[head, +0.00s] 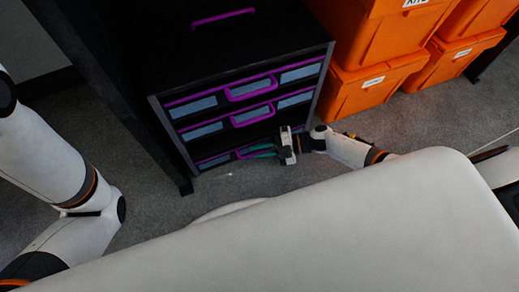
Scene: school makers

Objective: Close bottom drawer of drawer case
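The black drawer case (262,50) stands at the upper middle, with a purple handle on its top and purple-trimmed drawers on its front. The bottom drawer (214,161) is low on the front, close to the floor. Its purple handle is partly covered by my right gripper (257,151), whose dark fingers point left across it. I cannot tell whether the fingers touch the handle or how far apart they are. The drawer looks close to the case front, but any small opening is hard to judge. My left arm shows at the left; its gripper is out of view.
Stacked orange bins (362,88) stand right of the case. A dark upright panel (125,75) stands close on its left. Grey carpet (228,182) is open in front of the case, with my white body across the foreground.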

